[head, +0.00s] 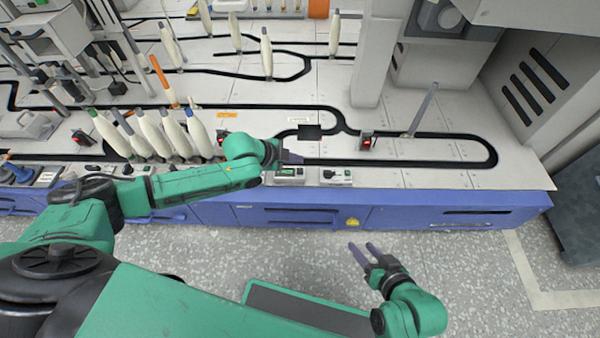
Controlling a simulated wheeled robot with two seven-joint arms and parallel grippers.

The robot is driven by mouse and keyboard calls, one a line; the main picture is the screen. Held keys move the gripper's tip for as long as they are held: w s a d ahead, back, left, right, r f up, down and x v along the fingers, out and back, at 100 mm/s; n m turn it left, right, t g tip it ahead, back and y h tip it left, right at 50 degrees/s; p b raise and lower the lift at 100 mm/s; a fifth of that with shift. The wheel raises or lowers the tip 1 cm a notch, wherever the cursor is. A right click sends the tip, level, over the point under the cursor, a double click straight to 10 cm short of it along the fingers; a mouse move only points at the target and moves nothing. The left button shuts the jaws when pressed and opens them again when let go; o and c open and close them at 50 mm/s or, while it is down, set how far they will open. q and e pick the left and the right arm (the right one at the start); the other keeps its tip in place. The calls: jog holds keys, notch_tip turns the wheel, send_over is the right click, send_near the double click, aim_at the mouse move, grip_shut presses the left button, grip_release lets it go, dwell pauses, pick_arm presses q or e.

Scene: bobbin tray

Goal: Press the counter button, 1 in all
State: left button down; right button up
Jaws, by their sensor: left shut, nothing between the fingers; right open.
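A small grey box with a green display, which looks like the counter (290,176), sits at the front edge of the white worktop in the head view. Its button is too small to make out or is hidden by my gripper. My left gripper (295,158) is shut and empty, with its fingertips just over the back edge of the counter. I cannot tell whether they touch it. My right gripper (363,252) is open and empty, in front of the blue bench front and well away from the counter.
A second small box (336,177) with a dark knob stands just right of the counter. Several white bobbins (155,134) stand left of my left gripper. A black track (440,163) loops across the worktop (400,179).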

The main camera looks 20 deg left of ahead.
aim_at(303, 167)
pick_arm(q)
notch_tip(303, 167, down, 2)
jog(key=shift+f+b, duration=0.1)
jog(key=shift+b, duration=0.2)
pick_arm(e)
jog(key=shift+a+f+m+t+y, duration=0.15)
jog(key=shift+a+f+t+y, duration=0.05)
jog(key=shift+a+t, duration=0.25)
jog(key=shift+a+f+m+t+y, duration=0.2)
jog(key=shift+a+t, duration=0.15)
jog(key=shift+a, duration=0.15)
dwell(0.8)
pick_arm(q)
jog(key=shift+f, duration=0.4)
jog(key=shift+f+b, duration=0.3)
jog(key=shift+f, duration=0.2)
pick_arm(e)
jog(key=shift+f, duration=0.2)
dwell(0.5)
pick_arm(q)
jog(key=shift+r+p, duration=0.9)
jog(key=shift+p, duration=0.15)
pick_arm(e)
jog(key=shift+r, duration=1)
